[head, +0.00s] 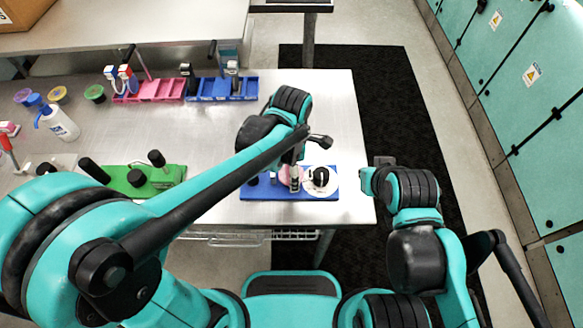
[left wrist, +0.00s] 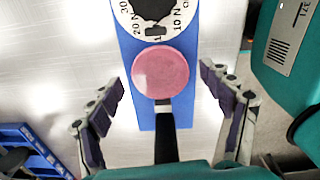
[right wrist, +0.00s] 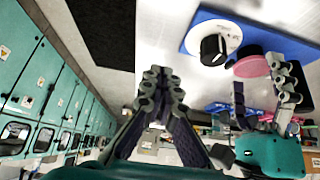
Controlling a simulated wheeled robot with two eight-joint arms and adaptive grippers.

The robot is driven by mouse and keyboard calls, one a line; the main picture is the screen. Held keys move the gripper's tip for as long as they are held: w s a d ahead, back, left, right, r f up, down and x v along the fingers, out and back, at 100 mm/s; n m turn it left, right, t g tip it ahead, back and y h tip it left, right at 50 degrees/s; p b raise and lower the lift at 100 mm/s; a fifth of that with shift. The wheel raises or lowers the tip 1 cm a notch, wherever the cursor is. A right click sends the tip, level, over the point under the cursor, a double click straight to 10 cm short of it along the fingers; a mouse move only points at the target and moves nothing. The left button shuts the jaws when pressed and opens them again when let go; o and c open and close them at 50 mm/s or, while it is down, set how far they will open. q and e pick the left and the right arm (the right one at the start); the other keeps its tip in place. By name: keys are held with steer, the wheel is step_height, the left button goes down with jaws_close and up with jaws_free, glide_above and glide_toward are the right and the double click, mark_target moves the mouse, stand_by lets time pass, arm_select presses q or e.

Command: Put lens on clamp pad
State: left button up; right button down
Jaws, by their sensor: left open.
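A pink round disc (left wrist: 161,73), which looks like the lens, is over the blue fixture board (left wrist: 139,106), in line with its dial. It also shows in the right wrist view (right wrist: 252,67), close to a dark cylinder. Whatever lies under the disc is hidden, so I cannot tell the clamp pad apart. My left gripper (left wrist: 162,82) is open, with its fingers apart on either side of the disc and not touching it. In the head view the left arm partly covers the disc. My right gripper (right wrist: 160,76) is shut and empty, off the table's right edge.
The white force dial with a black knob (head: 320,178) sits on the board beside the disc. A green fixture (head: 150,182), pink bins (head: 150,91), blue bins (head: 222,89) and a spray bottle (head: 60,124) stand further left or back. The table's right rear is clear.

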arm_select(q)
steer(key=shift+r, duration=0.3)
step_height(320, 180, up, 12)
steer(key=p, duration=0.4)
steer(key=s+a+f+m+t, duration=0.1)
steer(key=s+a+m+t, duration=0.1)
steer(key=a+m, duration=0.7)
steer(key=s+a+m+t, duration=0.3)
steer(key=a+m+t, duration=0.2)
steer(key=a+m, duration=0.4)
steer(key=shift+f+m, duration=0.35)
steer(key=shift+m, duration=0.45)
steer(key=shift+s, duration=0.1)
step_height(320, 180, down, 5)
steer(key=b, duration=0.5)
steer(key=shift+f, duration=0.15)
